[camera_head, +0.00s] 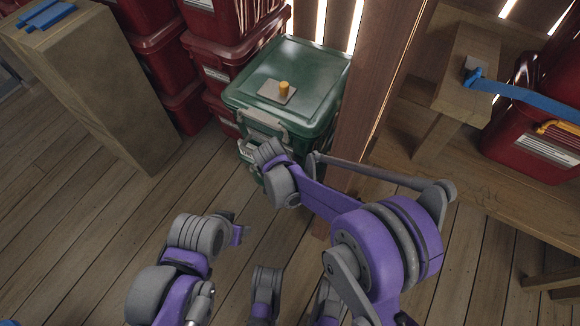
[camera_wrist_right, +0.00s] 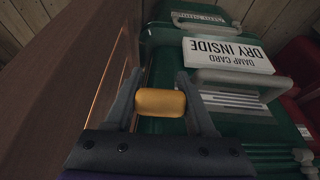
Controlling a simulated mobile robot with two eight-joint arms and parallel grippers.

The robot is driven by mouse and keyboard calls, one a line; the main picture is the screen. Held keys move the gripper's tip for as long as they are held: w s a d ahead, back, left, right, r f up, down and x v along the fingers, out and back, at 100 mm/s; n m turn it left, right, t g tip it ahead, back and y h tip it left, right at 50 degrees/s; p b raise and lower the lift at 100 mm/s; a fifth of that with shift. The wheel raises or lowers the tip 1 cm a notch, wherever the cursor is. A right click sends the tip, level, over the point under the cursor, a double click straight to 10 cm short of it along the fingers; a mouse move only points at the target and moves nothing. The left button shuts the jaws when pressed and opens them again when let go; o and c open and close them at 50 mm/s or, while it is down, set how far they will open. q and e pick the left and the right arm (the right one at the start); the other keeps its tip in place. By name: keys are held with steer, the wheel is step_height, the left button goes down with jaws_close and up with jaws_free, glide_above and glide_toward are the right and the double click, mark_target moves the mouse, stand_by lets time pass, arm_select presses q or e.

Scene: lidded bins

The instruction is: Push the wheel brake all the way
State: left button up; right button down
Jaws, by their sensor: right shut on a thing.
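A green lidded bin (camera_head: 310,75) stands on the plank floor beside a wooden post. In the right wrist view its front (camera_wrist_right: 220,55) shows a handle and an upside-down white sign reading "DAMP CARD DRY INSIDE". My right gripper (camera_wrist_right: 160,88) is shut on a yellow block (camera_wrist_right: 161,103), one finger at each side. The block looks like the brake's yellow part, but its mounting and how far it is pushed are hidden. In the head view my right wrist is low at the bin's front; its fingertips are hidden. My left gripper (camera_head: 238,234) hangs over the floor; its jaws are unclear.
A yellow peg (camera_head: 284,89) stands on a plate on the green lid. The wooden post (camera_head: 375,80) is close on the right. Red bins (camera_head: 215,35) are stacked behind left, and a wooden bench (camera_head: 480,205) is at right.

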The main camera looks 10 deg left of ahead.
stand_by(0.4)
steer(key=shift+c, duration=1.2)
jaws_free()
steer(key=shift+r, duration=0.1)
steer(key=p+v, duration=0.2)
steer(key=v, duration=0.8)
steer(key=shift+r, duration=0.4)
steer(key=shift+s+a, duration=0.1)
steer(key=shift+s, duration=0.05)
